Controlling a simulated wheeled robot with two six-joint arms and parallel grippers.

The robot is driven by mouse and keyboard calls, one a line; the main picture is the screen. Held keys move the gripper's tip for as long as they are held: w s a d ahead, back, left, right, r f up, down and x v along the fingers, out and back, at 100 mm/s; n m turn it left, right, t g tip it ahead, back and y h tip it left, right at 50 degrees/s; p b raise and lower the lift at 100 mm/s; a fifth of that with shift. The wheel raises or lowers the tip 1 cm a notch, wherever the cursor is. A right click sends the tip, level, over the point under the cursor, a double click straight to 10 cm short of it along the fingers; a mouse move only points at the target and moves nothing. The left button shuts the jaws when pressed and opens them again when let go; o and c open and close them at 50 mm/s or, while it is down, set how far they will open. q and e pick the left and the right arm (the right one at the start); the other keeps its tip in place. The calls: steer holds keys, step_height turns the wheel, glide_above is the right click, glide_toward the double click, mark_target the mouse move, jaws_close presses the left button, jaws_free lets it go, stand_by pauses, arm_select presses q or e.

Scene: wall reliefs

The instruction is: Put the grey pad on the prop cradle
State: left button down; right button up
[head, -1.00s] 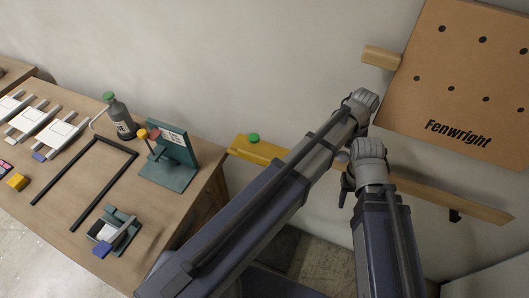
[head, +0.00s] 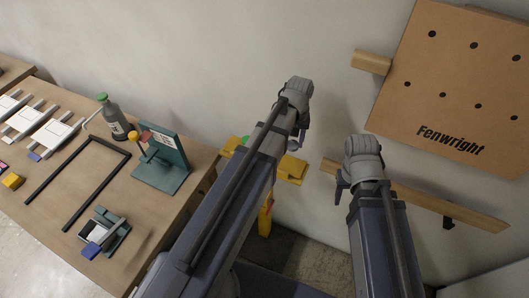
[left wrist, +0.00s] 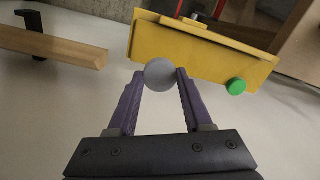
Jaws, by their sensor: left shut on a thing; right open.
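The grey pad (left wrist: 160,73), a small round disc, sits between the fingertips of my left gripper (left wrist: 157,82) in the left wrist view. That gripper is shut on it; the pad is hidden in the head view. A yellow plate on a yellow post, which looks like the prop cradle (left wrist: 195,45), lies just beyond the pad; whether they touch I cannot tell. A green disc (left wrist: 237,86) is at its right end. In the head view the cradle (head: 291,170) is partly behind my left arm, with my left gripper (head: 298,143) above it. My right gripper (head: 341,187) is open and empty.
A wooden rail (head: 430,200) runs along the wall below a brown "Fenwright" board (head: 455,95). The wooden table (head: 150,225) at left holds a green stand (head: 168,160), a bottle (head: 116,120) and a black frame (head: 55,175).

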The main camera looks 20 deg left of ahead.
arm_select(q)
steer(key=shift+s+a+r, duration=0.15)
steer(key=shift+s+a, duration=0.1)
steer(key=shift+a, duration=0.45)
steer(key=b, duration=0.6)
glide_above(286, 163)
step_height(286, 163, down, 6)
steer(key=shift+f, duration=0.2)
steer(key=shift+f, duration=0.15)
step_height(286, 163, down, 3)
steer(key=b, duration=0.4)
steer(key=shift+f, duration=0.2)
steer(key=shift+f, duration=0.2)
steer(key=shift+c, duration=1.6)
jaws_free()
steer(key=shift+r, duration=0.1)
